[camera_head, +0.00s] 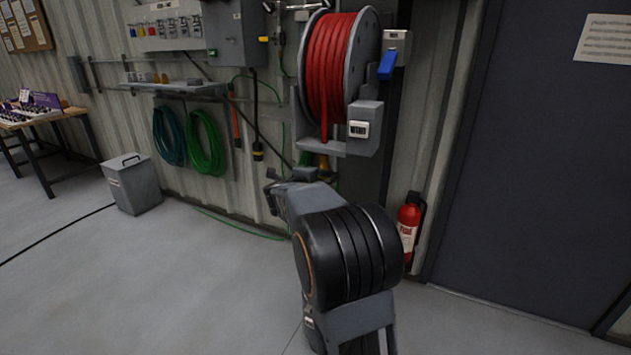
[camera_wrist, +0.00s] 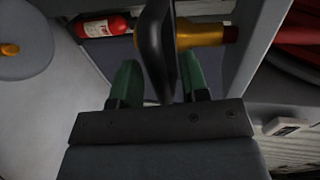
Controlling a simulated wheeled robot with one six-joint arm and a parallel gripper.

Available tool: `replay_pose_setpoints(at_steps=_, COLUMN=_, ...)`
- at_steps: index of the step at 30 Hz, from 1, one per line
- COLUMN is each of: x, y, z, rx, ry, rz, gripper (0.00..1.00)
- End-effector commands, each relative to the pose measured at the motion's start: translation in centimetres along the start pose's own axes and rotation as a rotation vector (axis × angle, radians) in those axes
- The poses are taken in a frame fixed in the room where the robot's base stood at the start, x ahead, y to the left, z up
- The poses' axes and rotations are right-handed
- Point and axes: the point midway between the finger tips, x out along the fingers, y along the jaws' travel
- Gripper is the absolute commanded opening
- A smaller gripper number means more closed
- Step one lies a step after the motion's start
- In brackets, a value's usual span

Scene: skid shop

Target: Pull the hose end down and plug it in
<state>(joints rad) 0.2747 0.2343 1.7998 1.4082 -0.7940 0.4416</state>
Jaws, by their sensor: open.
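The red hose (camera_head: 325,65) is wound on a grey wall reel. Its lower end hangs below the reel with a brass-yellow fitting (camera_head: 324,163). In the wrist view the fitting (camera_wrist: 200,34) joins the red hose at the right and a black rounded part (camera_wrist: 156,45) at the left. My gripper (camera_wrist: 160,62) is open, with green fingers on either side of the black part. The black part appears closer to the right finger; I cannot tell whether it touches. In the head view my arm hides much of the gripper. I cannot make out the socket for certain.
A fire extinguisher (camera_head: 409,222) stands against the wall right of my arm. A grey round object (camera_wrist: 24,55) with an orange knob shows in the wrist view.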

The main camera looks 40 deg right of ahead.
Motion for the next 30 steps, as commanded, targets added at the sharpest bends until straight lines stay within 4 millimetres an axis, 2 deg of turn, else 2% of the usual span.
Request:
replay_pose_setpoints(at_steps=9, x=0.15, y=0.01, z=-0.01, rx=0.0, ry=0.0, rz=0.0, gripper=0.4)
replay_pose_setpoints(at_steps=22, x=0.13, y=0.02, z=-0.01, rx=-0.001, ry=0.0, rz=0.001, gripper=0.0)
replay_pose_setpoints(at_steps=30, x=0.13, y=0.04, z=-0.01, rx=-0.001, ry=0.0, rz=0.001, gripper=0.0)
